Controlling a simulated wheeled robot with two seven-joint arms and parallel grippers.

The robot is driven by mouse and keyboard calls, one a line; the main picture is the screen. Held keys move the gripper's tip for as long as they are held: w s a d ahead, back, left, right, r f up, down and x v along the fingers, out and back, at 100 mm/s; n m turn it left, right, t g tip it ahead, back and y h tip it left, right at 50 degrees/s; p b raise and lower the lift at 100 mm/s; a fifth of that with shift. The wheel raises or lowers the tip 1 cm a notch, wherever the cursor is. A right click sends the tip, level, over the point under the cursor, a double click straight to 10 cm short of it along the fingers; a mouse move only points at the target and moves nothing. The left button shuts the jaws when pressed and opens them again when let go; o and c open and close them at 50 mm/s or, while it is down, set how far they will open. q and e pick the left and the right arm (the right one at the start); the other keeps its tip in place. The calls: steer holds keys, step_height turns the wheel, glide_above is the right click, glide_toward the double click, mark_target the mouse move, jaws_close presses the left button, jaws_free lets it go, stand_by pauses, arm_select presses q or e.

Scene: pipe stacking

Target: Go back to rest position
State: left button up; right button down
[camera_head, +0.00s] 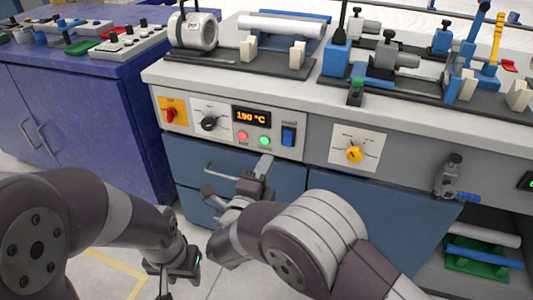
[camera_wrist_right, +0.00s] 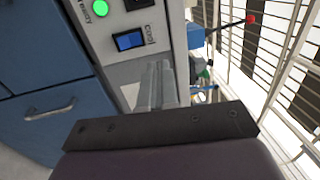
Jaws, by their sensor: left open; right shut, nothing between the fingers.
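My left gripper (camera_head: 178,278) hangs low at the bottom of the head view, in front of the blue cabinet, open and empty. My right gripper (camera_head: 263,168) is in front of the bench, below the control panel, fingers pointing up. In the right wrist view its two fingers (camera_wrist_right: 156,86) lie together, with nothing between them. Both grippers are apart from the pipes.
The workbench (camera_head: 225,85) has a panel with a temperature display (camera_head: 252,116) and knobs close to my right gripper. Clamps and a vise (camera_head: 388,60) stand at the right. A blue cabinet (camera_head: 88,120) stands at the left. A lower shelf holds another pipe (camera_head: 482,233).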

steer(key=a+f+n+g+y, duration=0.3)
steer(key=a+f+n+y, duration=0.35)
steer(key=f+n, duration=0.2)
steer(key=s+d+f+n+g+y, duration=0.35)
steer(key=s+f+n+g, duration=0.25)
steer(key=s+n+g, duration=0.4)
steer(key=s+d+r+n+g+h, duration=0.1)
steer(key=s+d+n+g+h, duration=0.1)
steer(key=s+d, duration=0.65)
steer(key=s+d+r+n+g+h, duration=0.2)
steer(key=s+d, duration=0.2)
steer(key=d, duration=1)
step_height(320, 180, up, 38)
steer(key=w+d+p, duration=0.1)
steer(key=p, duration=3.7)
steer(key=shift+w+m, duration=0.2)
steer(key=shift+m, duration=0.15)
